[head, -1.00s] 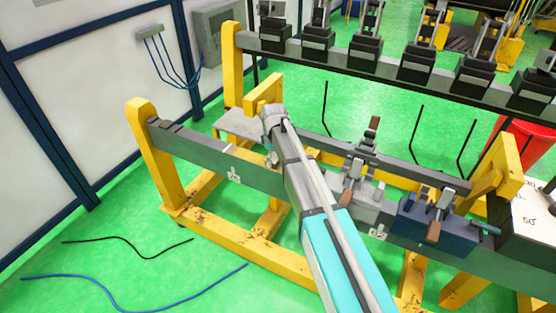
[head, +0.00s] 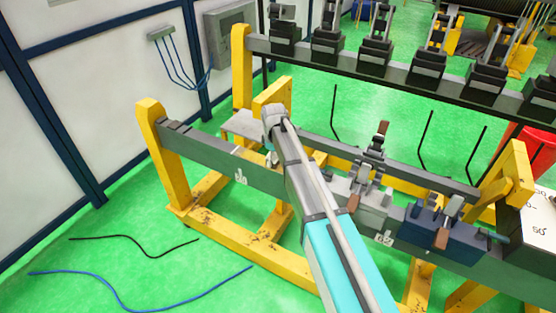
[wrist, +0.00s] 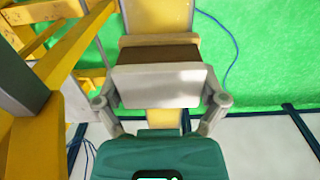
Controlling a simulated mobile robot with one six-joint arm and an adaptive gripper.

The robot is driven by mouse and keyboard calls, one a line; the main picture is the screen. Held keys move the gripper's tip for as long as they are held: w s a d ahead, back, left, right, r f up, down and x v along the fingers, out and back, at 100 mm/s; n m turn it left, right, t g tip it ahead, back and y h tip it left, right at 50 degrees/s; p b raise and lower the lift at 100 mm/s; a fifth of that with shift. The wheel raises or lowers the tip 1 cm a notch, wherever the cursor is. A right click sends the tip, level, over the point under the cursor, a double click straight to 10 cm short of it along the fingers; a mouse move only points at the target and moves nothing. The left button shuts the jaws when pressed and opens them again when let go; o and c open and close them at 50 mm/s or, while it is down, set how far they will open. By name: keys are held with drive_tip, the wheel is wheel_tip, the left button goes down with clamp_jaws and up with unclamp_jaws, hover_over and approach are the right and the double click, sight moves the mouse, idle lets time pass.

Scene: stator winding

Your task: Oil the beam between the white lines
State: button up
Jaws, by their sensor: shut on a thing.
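The grey beam (head: 200,147) runs across the head view on yellow supports. A short white line (head: 238,150) crosses its top, just left of my arm; I cannot make out a second line. My gripper (wrist: 160,88) is shut on a pale grey block with a brown layer and a tan edge, probably a brush (wrist: 158,84). Its fingers are on both sides of the block. In the head view my wrist hides most of the gripper, close to the beam's back side. Whether the brush touches the beam cannot be told.
A grey clamp (head: 358,200) and a blue vice (head: 440,232) sit on the beam to the right. A yellow post (head: 165,160) stands at the beam's left end. A dark rail (head: 350,65) with several black fixtures runs behind. Cables (head: 150,295) lie on the green floor.

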sight(243, 152)
drive_tip(key=shift+w+a, duration=0.25)
drive_tip(key=shift+a, duration=0.2)
drive_tip(key=shift+w+a, duration=0.35)
drive_tip(key=shift+a, duration=0.4)
drive_tip(key=shift+w+a, duration=0.3)
drive_tip(key=shift+a, duration=0.45)
drive_tip(key=shift+w+a, duration=0.4)
drive_tip(key=shift+a, duration=0.35)
drive_tip(key=shift+w+a, duration=0.35)
drive_tip(key=shift+a, duration=0.4)
drive_tip(key=shift+w+a, duration=0.35)
drive_tip(key=shift+a, duration=0.4)
drive_tip(key=shift+w+a, duration=0.3)
drive_tip(key=shift+a, duration=0.4)
drive_tip(key=shift+w+a, duration=0.1)
drive_tip(key=shift+a, duration=0.05)
drive_tip(key=shift+w+a, duration=0.3)
drive_tip(key=shift+a, duration=0.4)
drive_tip(key=shift+w+a, duration=0.3)
drive_tip(key=shift+a, duration=0.35)
